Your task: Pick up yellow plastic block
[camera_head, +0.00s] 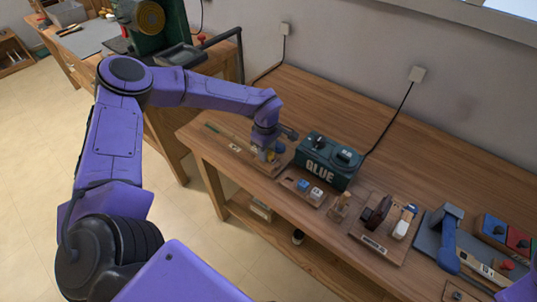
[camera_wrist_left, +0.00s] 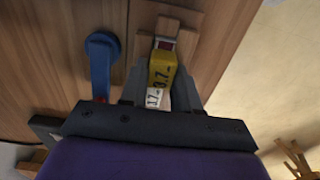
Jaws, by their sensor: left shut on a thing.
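The yellow block (camera_wrist_left: 162,68) shows in the left wrist view with dark markings on its face. A white part (camera_wrist_left: 153,98) with dark print is at its near end. My left gripper (camera_wrist_left: 164,82) is shut on the yellow block, with one dark finger on each side. A wooden holder (camera_wrist_left: 170,20) lies just beyond the block; I cannot tell whether they touch. In the head view, my left gripper (camera_head: 268,157) points down at the workbench, left of the green glue box, and mostly hides the block. My right gripper is not in view.
The green glue box (camera_head: 327,161) stands close to the right of my left gripper. A blue-handled piece (camera_wrist_left: 101,62) lies beside the holder. Small wooden trays (camera_head: 303,190) line the bench front. The bench's back right is clear.

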